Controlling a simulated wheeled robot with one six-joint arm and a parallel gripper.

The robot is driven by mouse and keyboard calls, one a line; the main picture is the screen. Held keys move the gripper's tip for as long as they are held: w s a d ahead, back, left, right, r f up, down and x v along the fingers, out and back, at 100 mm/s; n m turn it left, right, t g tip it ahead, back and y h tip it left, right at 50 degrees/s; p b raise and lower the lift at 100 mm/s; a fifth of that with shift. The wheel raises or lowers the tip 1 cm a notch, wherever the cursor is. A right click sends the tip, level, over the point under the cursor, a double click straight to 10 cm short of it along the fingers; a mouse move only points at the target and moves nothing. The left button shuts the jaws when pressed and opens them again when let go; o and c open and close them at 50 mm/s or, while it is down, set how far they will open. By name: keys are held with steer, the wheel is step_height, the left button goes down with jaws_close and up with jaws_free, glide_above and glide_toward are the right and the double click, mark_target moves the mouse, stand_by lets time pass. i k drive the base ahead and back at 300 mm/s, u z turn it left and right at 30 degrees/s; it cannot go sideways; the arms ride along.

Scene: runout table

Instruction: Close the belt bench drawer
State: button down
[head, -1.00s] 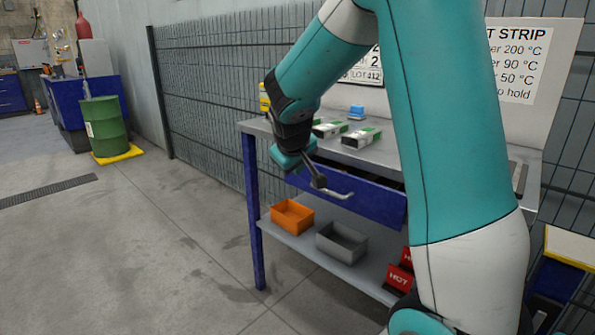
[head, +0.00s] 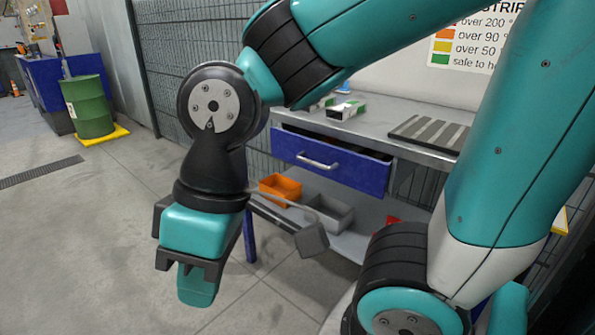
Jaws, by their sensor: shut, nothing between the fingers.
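The blue bench drawer (head: 352,172) hangs under the grey benchtop (head: 395,118). It stands partly open, with a dark gap showing above its front. Its light bar handle (head: 318,163) faces me, and nothing is touching it. My gripper (head: 197,288) is in front and to the left, pointing down, apart from the drawer and handle. It appears shut and empty; its fingertips are seen only from behind.
An orange bin (head: 282,187) and a grey bin (head: 330,213) stand on the lower shelf. A green and white box (head: 346,109) and a striped dark plate (head: 432,132) lie on the benchtop. A green drum (head: 90,108) stands far left; the floor between is clear.

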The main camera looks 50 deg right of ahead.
mark_target(303, 148)
steer(key=u, duration=1.5)
steer(key=k, duration=0.6)
steer(key=z, duration=1.6)
